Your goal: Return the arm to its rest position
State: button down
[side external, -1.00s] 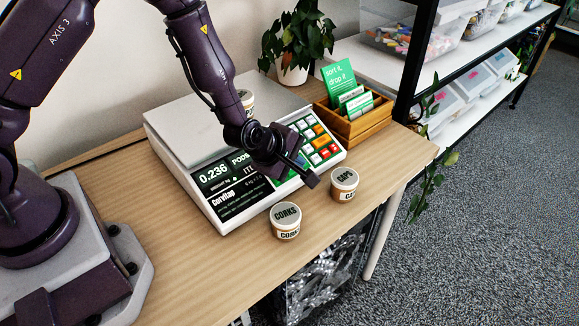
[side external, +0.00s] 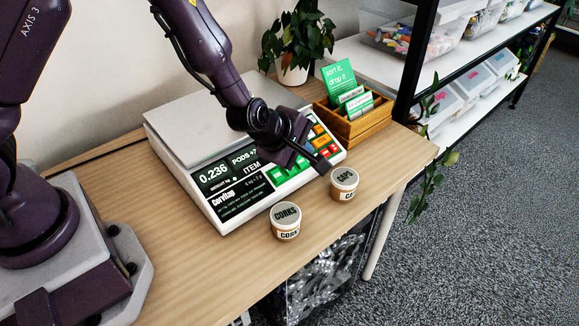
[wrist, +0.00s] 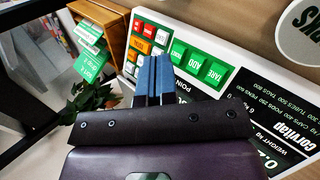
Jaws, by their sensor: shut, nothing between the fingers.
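My gripper (side external: 322,166) is above the front right corner of the scale's keypad, beside the CAPS jar in the picture. In the wrist view its two blue fingers (wrist: 153,80) are together with nothing between them, over the coloured keys. The scale (side external: 226,203) is white with a grey pan (side external: 185,140) and its display reads 0.236. The pan's right rear part is hidden behind my arm.
The CAPS jar (side external: 344,184) and the CORKS jar (side external: 286,221) stand on the wooden table near its front edge. A wooden box (side external: 362,128) with green cards and a potted plant (side external: 297,40) stand behind. Shelves with bins are at right.

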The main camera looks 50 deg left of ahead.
dwell(0.3)
jog(key=s+d+r+m+g+h, duration=0.1)
jog(key=s+r+m+g+h, duration=0.15)
jog(key=s+m+g, duration=0.5)
jog(key=s+a+r+m+t, duration=0.1)
jog(key=s+a+r+m, duration=0.2)
jog(key=r, duration=0.4)
jog(key=s+a+r+m+t+y, duration=0.1)
jog(key=s+a+r+m+t, duration=0.1)
jog(key=s+r+m, duration=0.3)
jog(key=s+a+r+m+t+y, duration=0.1)
jog(key=s+a+r+m, duration=0.3)
jog(key=s+r, duration=0.5)
jog(key=shift+r+m+t, duration=0.35)
jog(key=shift+m+t, duration=0.1)
